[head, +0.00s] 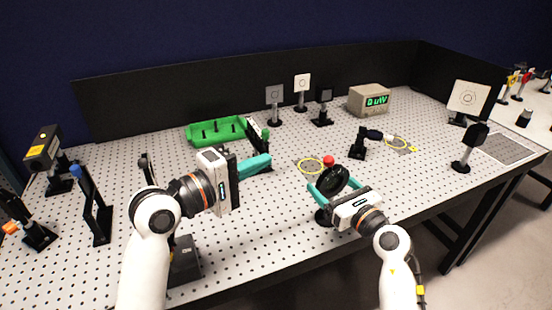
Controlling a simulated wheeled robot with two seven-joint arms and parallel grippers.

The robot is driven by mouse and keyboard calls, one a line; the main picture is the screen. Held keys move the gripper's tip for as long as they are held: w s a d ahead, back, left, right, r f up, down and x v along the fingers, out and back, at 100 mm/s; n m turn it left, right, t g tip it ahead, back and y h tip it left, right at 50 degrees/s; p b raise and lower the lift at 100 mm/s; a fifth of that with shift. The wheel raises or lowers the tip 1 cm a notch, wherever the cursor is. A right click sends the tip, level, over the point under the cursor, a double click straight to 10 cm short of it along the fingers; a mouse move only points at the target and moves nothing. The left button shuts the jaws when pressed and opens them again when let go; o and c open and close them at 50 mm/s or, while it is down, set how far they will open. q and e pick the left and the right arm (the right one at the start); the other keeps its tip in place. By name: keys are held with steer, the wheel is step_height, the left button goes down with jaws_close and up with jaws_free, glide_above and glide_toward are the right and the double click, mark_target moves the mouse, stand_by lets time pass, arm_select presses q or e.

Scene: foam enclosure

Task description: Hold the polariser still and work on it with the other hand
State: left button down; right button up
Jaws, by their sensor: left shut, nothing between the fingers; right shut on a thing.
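The polariser (333,180) looks like a black round mount on a post, near the front of the board, with its dark base (323,217) below. My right gripper (328,184) is shut on it, with teal fingers on either side of the round mount. A red knob (328,160) shows just above the mount; I cannot tell whether it belongs to it. My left gripper (268,162) is shut and empty, to the left of the polariser and apart from it, its teal fingers pointing right.
A green tray (216,131) lies behind my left gripper. A meter (369,100) reading 0 uW and several post-mounted optics stand at the back. A dark post mount (359,147) stands right of the polariser.

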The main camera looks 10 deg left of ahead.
arm_select(q)
steer(key=shift+s+a+r, duration=0.1)
steer(key=shift+s+a, duration=0.1)
steer(key=shift+s, duration=0.15)
arm_select(e)
steer(key=o, duration=1.2)
